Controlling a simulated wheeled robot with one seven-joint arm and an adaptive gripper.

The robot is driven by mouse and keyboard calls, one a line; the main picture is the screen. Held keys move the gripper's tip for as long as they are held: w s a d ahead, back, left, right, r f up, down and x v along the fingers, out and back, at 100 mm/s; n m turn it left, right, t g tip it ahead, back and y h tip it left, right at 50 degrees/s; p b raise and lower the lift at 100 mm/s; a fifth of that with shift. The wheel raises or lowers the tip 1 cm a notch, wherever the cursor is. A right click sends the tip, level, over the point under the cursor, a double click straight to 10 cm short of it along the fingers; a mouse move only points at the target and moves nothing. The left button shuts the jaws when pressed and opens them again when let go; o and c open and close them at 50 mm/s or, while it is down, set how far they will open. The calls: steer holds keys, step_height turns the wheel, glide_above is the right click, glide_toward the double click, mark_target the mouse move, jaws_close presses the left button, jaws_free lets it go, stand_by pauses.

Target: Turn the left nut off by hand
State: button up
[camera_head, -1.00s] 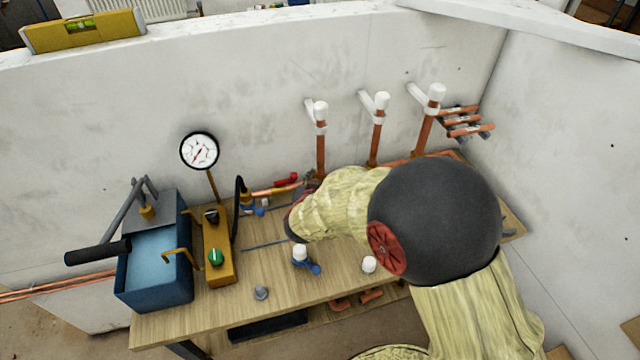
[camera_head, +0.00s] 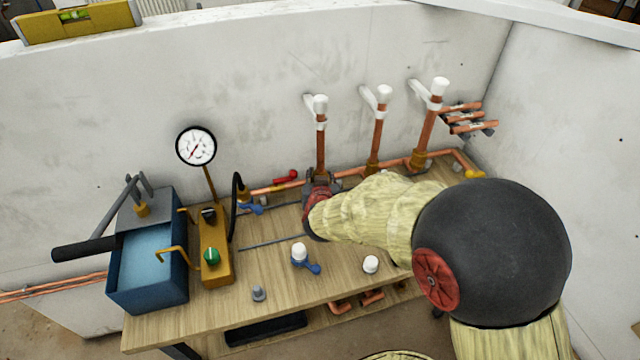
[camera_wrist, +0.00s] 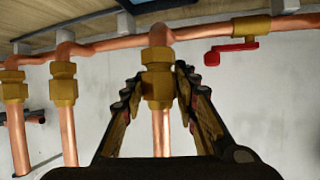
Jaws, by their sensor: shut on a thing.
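The left nut (camera_wrist: 158,82) is a brass fitting on the left copper riser (camera_head: 320,150). It sits between the two dark fingers of my gripper (camera_wrist: 158,88) in the wrist view, which shows the scene upside down. My gripper (camera_head: 320,184) is shut on this nut and hides it in the head view. The middle nut (camera_wrist: 63,84) and right nut (camera_wrist: 13,86) are brass too and stand apart from the gripper. They also show in the head view as the middle nut (camera_head: 372,167) and right nut (camera_head: 418,159).
A red-handled valve (camera_head: 287,177) lies left of my gripper on the copper run. A pressure gauge (camera_head: 196,146) and a blue test pump (camera_head: 150,265) stand at the bench's left. White-capped fittings (camera_head: 300,253) lie on the wooden bench (camera_head: 270,285). A wall closes the right side.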

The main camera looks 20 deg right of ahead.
steer(key=shift+n+y+b, duration=0.5)
steer(key=shift+y+b, duration=0.1)
steer(key=shift+b, duration=0.5)
steer(key=o, duration=1)
steer(key=shift+o, duration=0.3)
steer(key=shift+s, duration=0.1)
steer(key=p+v, duration=0.6)
steer(key=v, duration=0.4)
steer(key=shift+p, duration=0.35)
